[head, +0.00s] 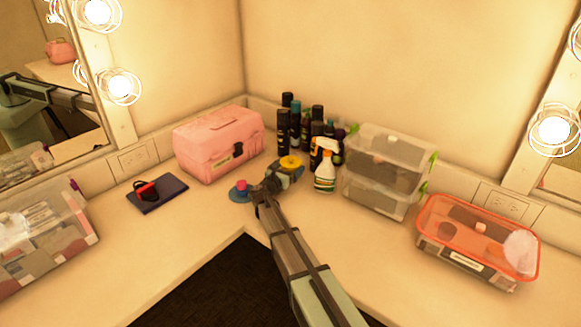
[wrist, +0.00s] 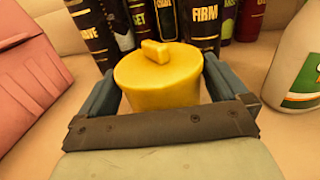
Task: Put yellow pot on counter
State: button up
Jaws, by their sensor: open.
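The yellow pot (wrist: 157,80) has a round lid with a block-shaped knob. In the wrist view it stands between the two fingers of my gripper (wrist: 158,88), one finger on each side. In the head view only the top of the yellow pot (head: 291,162) shows, at my gripper (head: 285,172) near the corner of the counter (head: 200,217). My gripper is open around the pot. The pot's lower part is hidden by my gripper, so I cannot tell whether it rests on the counter.
Several dark bottles (head: 283,133) stand close behind the pot. A white spray bottle (head: 325,172) is to its right, a pink case (head: 218,145) to its left. Stacked clear bins (head: 380,185) and an orange-lidded box (head: 478,240) stand farther right. The front left counter has free room.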

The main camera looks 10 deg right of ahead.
jog(key=v, duration=0.6)
